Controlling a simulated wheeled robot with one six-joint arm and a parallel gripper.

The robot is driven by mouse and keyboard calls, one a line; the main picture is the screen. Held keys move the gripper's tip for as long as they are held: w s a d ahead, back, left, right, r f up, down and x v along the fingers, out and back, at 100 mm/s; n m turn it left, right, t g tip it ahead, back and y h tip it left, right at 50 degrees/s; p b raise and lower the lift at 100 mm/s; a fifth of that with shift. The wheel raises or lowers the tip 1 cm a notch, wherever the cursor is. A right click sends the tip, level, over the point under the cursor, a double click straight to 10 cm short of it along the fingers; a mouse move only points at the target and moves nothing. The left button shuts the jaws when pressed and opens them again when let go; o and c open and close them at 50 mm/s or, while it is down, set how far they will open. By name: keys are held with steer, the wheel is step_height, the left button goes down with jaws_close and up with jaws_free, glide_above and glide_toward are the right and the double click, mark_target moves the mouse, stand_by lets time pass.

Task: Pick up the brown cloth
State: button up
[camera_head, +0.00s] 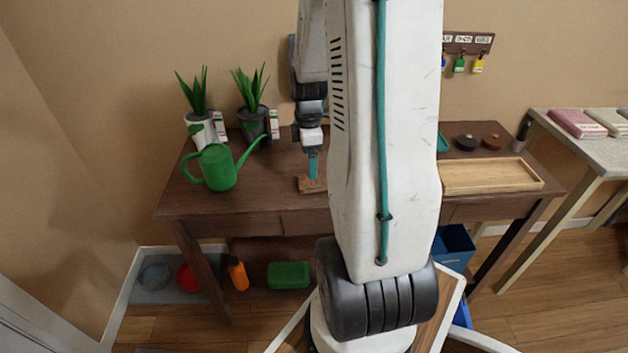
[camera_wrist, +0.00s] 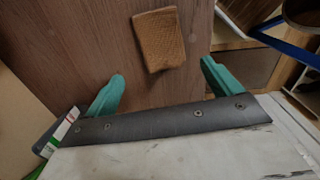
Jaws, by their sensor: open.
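The brown cloth (camera_head: 306,187) is a small folded piece lying flat on the dark wooden table, left of my arm's large white link in the head view. In the wrist view the cloth (camera_wrist: 158,40) lies ahead of the fingers, in the space between their lines. My gripper (camera_head: 313,168) points down with its teal fingers just over the cloth in the head view. In the wrist view my gripper (camera_wrist: 163,72) is open and empty, with its two teal fingers spread wider than the cloth. I cannot tell the exact height between fingertips and cloth.
A green watering can (camera_head: 219,168) and two potted plants (camera_head: 251,122) stand on the table (camera_head: 260,205), left of the cloth. A wooden tray (camera_head: 490,177) is at the right, beside dark round items (camera_head: 466,142). Folded towels (camera_head: 578,123) lie on another table. My arm hides the middle.

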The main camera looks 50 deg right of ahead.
mark_target(315, 182)
steer(key=f, duration=0.7)
steer(key=shift+s+a, duration=0.15)
steer(key=shift+s, duration=0.1)
steer(key=c, duration=1.1)
